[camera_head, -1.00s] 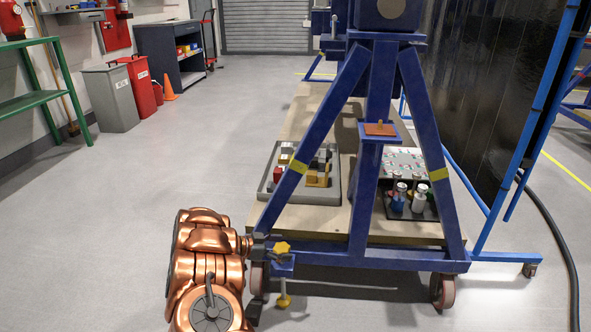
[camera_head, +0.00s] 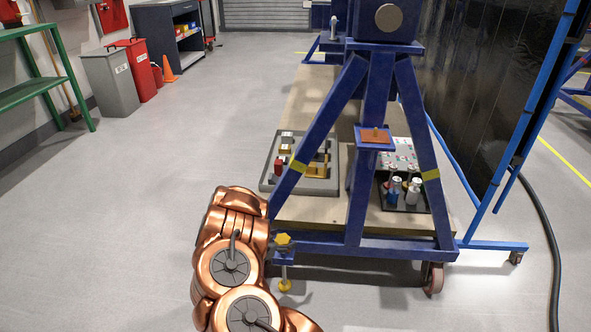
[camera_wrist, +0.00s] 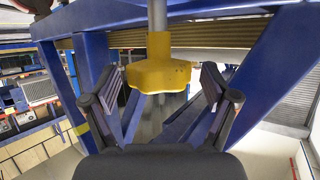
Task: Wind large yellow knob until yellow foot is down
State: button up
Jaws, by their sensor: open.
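The large yellow knob (camera_head: 283,238) sits on top of a blue bracket (camera_head: 284,257) at the stand's near left corner. The yellow foot (camera_head: 285,286) hangs below the bracket on a thin rod, near the floor; whether it touches cannot be told. In the wrist view the lobed yellow knob (camera_wrist: 158,72) is between the spread fingers of my open gripper (camera_wrist: 160,80). Gaps show on both sides of it. A grey rod (camera_wrist: 157,14) runs from the knob to the top of that view. My gripper is mostly hidden behind my copper arm in the head view.
The blue stand (camera_head: 355,240) has slanted legs and a caster (camera_head: 433,278) at its near right corner. Its wooden deck (camera_head: 300,212) carries a grey tray (camera_head: 268,182) and bottles. Open floor lies left of my arm. A black hose (camera_head: 553,230) runs along the right.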

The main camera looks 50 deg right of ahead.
jog(key=shift+d+r+n+t+y+p, duration=0.1)
jog(key=shift+n+t+y+p, duration=0.2)
jog(key=shift+n+t+p, duration=1.5)
jog(key=shift+t, duration=0.5)
jog(key=shift+n+t+y+p, duration=0.95)
jog(key=shift+n+t+y, duration=0.25)
jog(key=shift+n+t, duration=0.7)
jog(key=shift+n+t+y+b, duration=0.45)
jog(key=shift+n+t+y, duration=0.75)
jog(key=shift+n, duration=0.5)
jog(key=shift+n+t+y+b, duration=0.8)
jog(key=shift+n+y, duration=0.4)
jog(key=shift+y, duration=0.1)
jog(key=shift+n+y, duration=0.6)
jog(key=shift+y, duration=0.1)
jog(key=shift+n+t+y+b, duration=0.4)
jog(key=shift+n+y+b, duration=0.2)
jog(key=shift+y, duration=0.1)
